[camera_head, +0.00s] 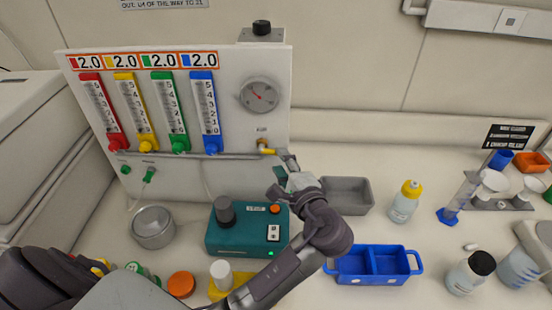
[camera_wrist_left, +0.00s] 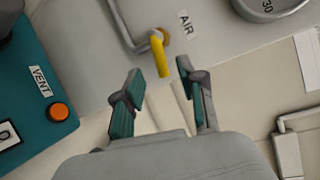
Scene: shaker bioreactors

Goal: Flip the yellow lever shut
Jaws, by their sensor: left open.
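The yellow lever (camera_head: 268,151) sits on a small brass valve under the AIR label, at the lower right of the white gauge panel (camera_head: 228,100). It sticks out to the right, about level. In the left wrist view the yellow lever (camera_wrist_left: 159,55) points toward the gap between my fingertips. My left gripper (camera_head: 286,168) is just right of and below the lever, with its fingers partly hidden by the wrist. In the left wrist view my left gripper (camera_wrist_left: 161,75) is open, with nothing held. I cannot tell whether a finger touches the lever. My right gripper is not seen.
A teal vent box (camera_head: 230,238) stands below the panel. A grey tray (camera_head: 352,193) is just right of my gripper, and a blue two-part bin (camera_head: 374,265) is in front. A yellow-capped bottle (camera_head: 404,203) stands farther right. Coloured flowmeters (camera_head: 162,110) line the panel's left side.

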